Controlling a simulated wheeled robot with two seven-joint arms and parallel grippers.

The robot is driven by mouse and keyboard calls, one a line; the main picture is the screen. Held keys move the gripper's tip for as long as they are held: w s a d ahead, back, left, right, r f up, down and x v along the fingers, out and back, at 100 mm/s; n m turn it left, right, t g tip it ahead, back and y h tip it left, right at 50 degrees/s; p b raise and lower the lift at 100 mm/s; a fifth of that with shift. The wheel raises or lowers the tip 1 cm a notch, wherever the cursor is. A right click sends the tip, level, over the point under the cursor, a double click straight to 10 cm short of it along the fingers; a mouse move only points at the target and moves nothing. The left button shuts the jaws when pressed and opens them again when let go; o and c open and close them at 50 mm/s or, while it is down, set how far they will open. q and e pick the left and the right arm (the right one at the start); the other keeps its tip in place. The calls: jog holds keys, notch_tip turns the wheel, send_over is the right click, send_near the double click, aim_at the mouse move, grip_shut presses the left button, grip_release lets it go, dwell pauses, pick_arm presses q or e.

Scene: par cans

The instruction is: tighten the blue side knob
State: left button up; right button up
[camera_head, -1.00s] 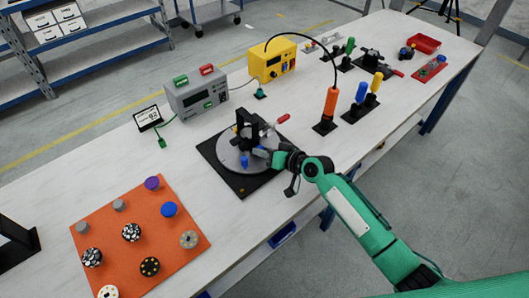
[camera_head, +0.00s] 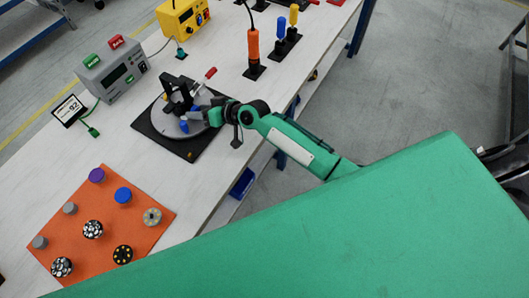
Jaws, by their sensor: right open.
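The small blue side knob (camera_head: 184,126) shows at the near side of a black fixture (camera_head: 178,92) on a round grey turntable (camera_head: 163,121). The turntable sits on a black square base (camera_head: 190,153). My right gripper (camera_head: 199,117) is open, with its fingers low over the turntable, just right of the blue knob. I cannot tell whether the fingers touch the knob. A red-tipped handle (camera_head: 210,73) sticks out behind the fixture. My left gripper is not in view.
An orange mat (camera_head: 75,220) with several round knobs and caps lies at the lower left. A grey meter box (camera_head: 115,68), a small display (camera_head: 69,110) and a yellow unit (camera_head: 182,20) stand behind.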

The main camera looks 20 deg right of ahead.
jog(key=n+p, duration=0.1)
jog(key=n+h+p, duration=0.1)
jog(key=p, duration=0.1)
jog(key=shift+s+r+t, duration=0.1)
jog(key=shift+r+t, duration=0.2)
jog(key=shift+a+n+t+h+p, duration=0.15)
jog(key=shift+n+t+h+p, duration=0.15)
jog(key=shift+n+h+p, duration=0.35)
jog(key=shift+s+f+n+h, duration=0.15)
jog(key=shift+s+n+h, duration=0.1)
jog(key=shift+n, duration=0.1)
jog(key=f+b+v, duration=0.1)
jog(key=b+v, duration=0.1)
jog(key=v, duration=1.1)
jog(key=s+d+f+g+h, duration=0.1)
jog(key=s+f, duration=0.1)
jog(key=s+d+f+m+h, duration=0.1)
jog(key=s+d+f, duration=0.1)
jog(key=s+f, duration=0.1)
jog(key=s+d+f+m+g+h, duration=0.1)
jog(key=s+f, duration=0.2)
jog(key=shift+s+d+f+g, duration=0.25)
jog(key=shift+d+g, duration=0.05)
jog(key=shift+d, duration=0.05)
jog(key=s+d+f+m+g+h, duration=0.1)
jog(key=s+d+f, duration=0.1)
jog(key=f, duration=1)
jog(key=shift+s+d+f+m+g+h+b, duration=0.2)
jog(key=shift+d+f+m+g+h+b, duration=0.1)
jog(key=shift+d+h+b, duration=0.2)
